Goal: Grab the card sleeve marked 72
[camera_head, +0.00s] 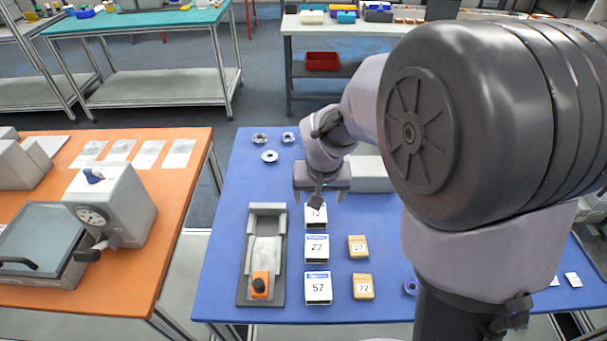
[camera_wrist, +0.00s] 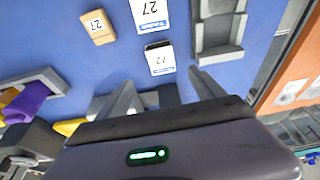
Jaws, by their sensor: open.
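The white card sleeve marked 72 (camera_head: 316,218) lies on the blue table at the far end of a column of white sleeves, partly hidden by my gripper. In the wrist view this sleeve (camera_wrist: 161,61) lies just beyond the fingertips, between their lines and apart from them. My gripper (camera_head: 321,197) is open and empty, above the table by the sleeve's far end. Its two spread fingers also show in the wrist view (camera_wrist: 162,88). The white sleeves marked 27 (camera_head: 317,249) and 57 (camera_head: 318,289) lie nearer the front.
Tan boxes marked 27 (camera_head: 357,247) and 72 (camera_head: 363,287) lie right of the sleeves. A grey holder with an orange-and-black device (camera_head: 260,285) stands to their left. A grey bin (camera_head: 370,174) is behind. An orange table (camera_head: 150,270) with machines stands left.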

